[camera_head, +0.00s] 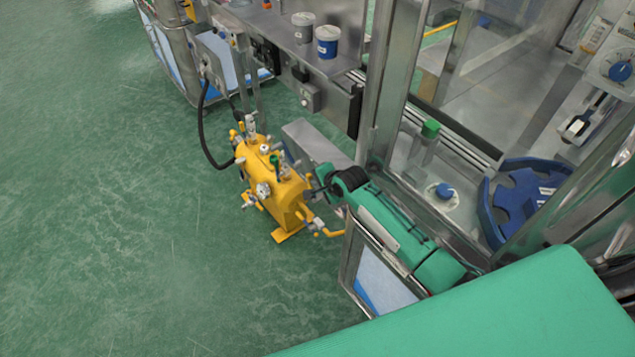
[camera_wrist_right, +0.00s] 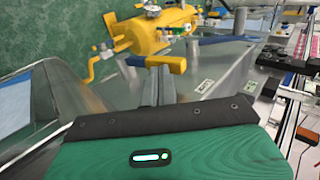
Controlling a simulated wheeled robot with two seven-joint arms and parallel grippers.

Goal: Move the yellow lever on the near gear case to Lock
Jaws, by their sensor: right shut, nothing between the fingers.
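A yellow machine (camera_head: 272,180) with valves, gauges and pipe fittings stands low beside the steel bench. It also shows at the top of the right wrist view (camera_wrist_right: 150,32). A short yellow bar (camera_wrist_right: 166,62) sticks out near my fingertips there; I cannot tell whether it is the lever, and no Lock mark is readable. My right gripper (camera_head: 316,191) is beside the machine's right side, its fingers small and partly hidden by my wrist. In the wrist view its fingers (camera_wrist_right: 158,82) are together and empty, just below the yellow bar; contact is unclear. My left gripper is not in view.
A steel-framed enclosure (camera_head: 385,90) stands right of the machine, close to my right arm. A blue ring-shaped fixture (camera_head: 520,195) is inside it. Two cans stand on the bench, one blue (camera_head: 328,42). A black hose (camera_head: 204,130) hangs left. Green floor (camera_head: 110,200) is clear at left.

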